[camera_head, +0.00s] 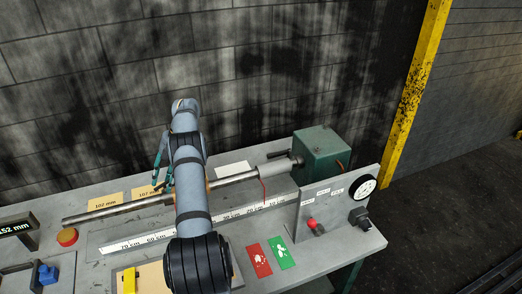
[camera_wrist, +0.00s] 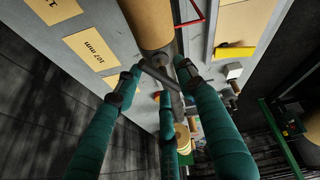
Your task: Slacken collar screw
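My gripper (camera_wrist: 160,85) has teal fingers with dark tips. In the wrist view the fingertips stand apart, around a dark grey bar (camera_wrist: 160,78) beside a brown roll (camera_wrist: 148,22). The bar lies across or near the shaft; I cannot tell whether any finger touches it. In the head view my gripper (camera_head: 163,172) is at the shaft (camera_head: 115,208), partly behind my grey arm. The arm hides the middle of the shaft. A grey sleeve (camera_head: 277,167) sits at the shaft's right end. I cannot clearly make out a collar screw in either view.
A green housing (camera_head: 321,152) and an upright panel with a dial (camera_head: 362,187) and red-knobbed lever (camera_head: 312,224) stand right. A ruler strip (camera_head: 150,237), red card (camera_head: 259,260) and green card (camera_head: 281,252) lie in front. A wall stands behind.

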